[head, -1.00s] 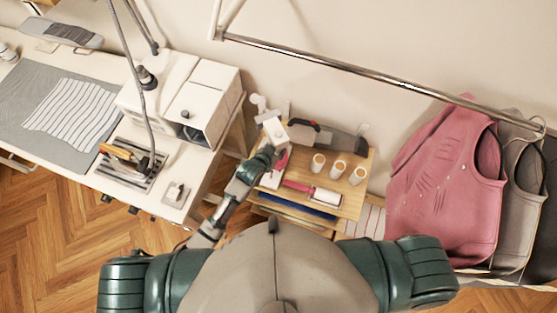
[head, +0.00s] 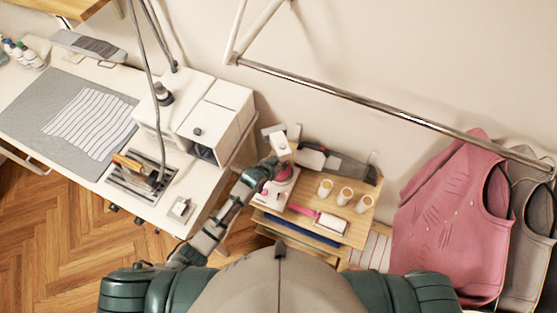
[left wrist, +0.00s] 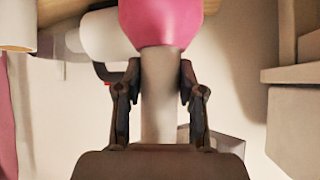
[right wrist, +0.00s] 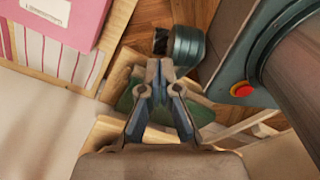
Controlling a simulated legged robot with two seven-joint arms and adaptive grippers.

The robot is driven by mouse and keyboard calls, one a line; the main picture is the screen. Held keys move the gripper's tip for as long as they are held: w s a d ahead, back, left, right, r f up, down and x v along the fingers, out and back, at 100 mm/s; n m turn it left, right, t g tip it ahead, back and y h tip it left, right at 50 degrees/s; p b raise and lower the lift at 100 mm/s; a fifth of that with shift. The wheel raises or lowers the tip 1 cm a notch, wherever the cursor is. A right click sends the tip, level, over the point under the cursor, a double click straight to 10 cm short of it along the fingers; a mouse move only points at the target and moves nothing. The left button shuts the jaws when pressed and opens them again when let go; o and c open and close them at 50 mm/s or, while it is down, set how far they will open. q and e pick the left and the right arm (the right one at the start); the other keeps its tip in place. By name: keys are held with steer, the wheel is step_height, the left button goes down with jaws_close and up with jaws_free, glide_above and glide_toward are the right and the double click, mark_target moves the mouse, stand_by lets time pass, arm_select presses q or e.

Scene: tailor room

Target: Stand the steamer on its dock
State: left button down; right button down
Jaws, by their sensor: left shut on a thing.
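The steamer (head: 280,147) is white on top in the head view, above the back left of the wooden cart. My left gripper (head: 268,166) is at its near side. In the left wrist view, my left gripper (left wrist: 160,80) is shut on its pale handle (left wrist: 160,110), with a rounded pink part (left wrist: 165,22) beyond the fingers. A pale, flat thing with pink parts (head: 272,197) lies below on the cart; I cannot tell surely whether it is the dock. My right gripper (right wrist: 160,75) has its fingertips together, is empty, and is out of the head view.
On the cart (head: 350,231) are several white cups or spools (head: 345,196), a pink-handled roller (head: 327,222) and a grey handheld tool (head: 340,165). A white table (head: 200,190) with a boxy machine (head: 215,115) stands left. Garments (head: 455,215) hang right.

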mark_target(279, 155)
arm_select(q)
steer(key=c, duration=0.8)
jaws_free()
steer(key=shift+d, duration=0.35)
steer(key=shift+o, duration=0.4)
steer(key=shift+d, duration=0.3)
steer(key=shift+r, duration=0.1)
steer(key=shift+a, duration=0.25)
steer(key=v, duration=1.2)
steer(key=shift+p, duration=0.4)
arm_select(e)
steer(key=d, duration=0.2)
steer(key=shift+d+r, duration=0.25)
steer(key=shift+d, duration=0.1)
arm_select(q)
steer(key=shift+a, duration=0.2)
arm_select(e)
steer(key=shift+a, duration=0.1)
